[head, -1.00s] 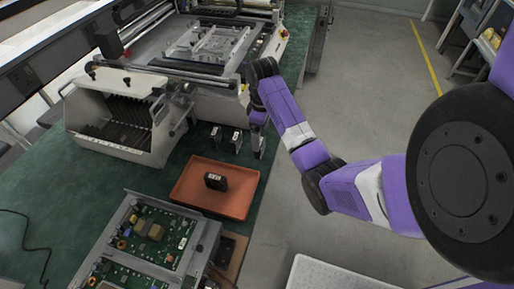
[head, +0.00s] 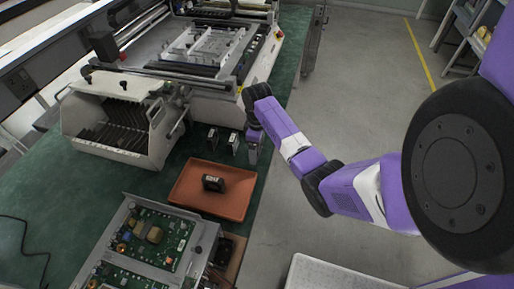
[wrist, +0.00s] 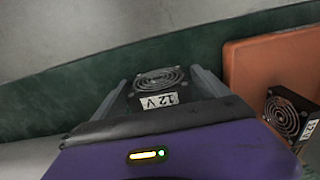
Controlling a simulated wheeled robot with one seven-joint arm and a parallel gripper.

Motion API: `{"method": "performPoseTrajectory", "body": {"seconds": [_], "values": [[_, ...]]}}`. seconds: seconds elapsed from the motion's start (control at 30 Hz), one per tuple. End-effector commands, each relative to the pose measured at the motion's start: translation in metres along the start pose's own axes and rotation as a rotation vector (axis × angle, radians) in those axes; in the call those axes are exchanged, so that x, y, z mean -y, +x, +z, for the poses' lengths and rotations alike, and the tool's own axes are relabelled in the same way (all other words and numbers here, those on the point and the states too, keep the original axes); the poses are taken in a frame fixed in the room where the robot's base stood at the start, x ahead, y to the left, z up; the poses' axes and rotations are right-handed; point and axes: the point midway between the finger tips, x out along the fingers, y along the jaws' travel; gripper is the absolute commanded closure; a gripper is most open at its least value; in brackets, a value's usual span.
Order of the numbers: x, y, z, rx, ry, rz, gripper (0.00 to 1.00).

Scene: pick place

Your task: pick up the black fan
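A black fan (wrist: 160,80) with a round grille and a white "12 V" label lies between the two fingers of my gripper (wrist: 163,84) in the wrist view. The fingers stand on both sides, close to its edges. I cannot tell whether they press on it. In the head view my gripper (head: 254,152) points down near the table's right edge, beyond the tray, and mostly hides what it is around. Two more black fans, one left (head: 212,138) and one nearer the gripper (head: 233,142), stand upright on the table beside it.
An orange tray (head: 190,200) holds another black fan (head: 213,184); both show at the right of the wrist view. An open metal case with circuit boards (head: 150,235) lies in front. A white machine (head: 125,120) stands at the left. Floor lies beyond the table edge.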

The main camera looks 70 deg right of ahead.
Motion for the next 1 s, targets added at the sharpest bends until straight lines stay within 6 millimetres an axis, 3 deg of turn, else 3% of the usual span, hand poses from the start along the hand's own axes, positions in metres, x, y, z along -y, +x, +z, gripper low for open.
{"method": "performPoseTrajectory", "body": {"seconds": [0.03,0.3,0.73,0.87,1.0], "values": [[0.000,0.000,0.000,0.000,0.000,0.000,0.27],[0.000,0.000,0.000,0.000,0.000,0.000,0.79],[-0.001,-0.010,-0.001,-0.001,0.000,0.001,0.79],[-0.001,-0.029,-0.001,-0.003,0.000,0.004,0.79],[-0.001,-0.061,-0.002,-0.004,-0.001,0.006,0.79]]}}
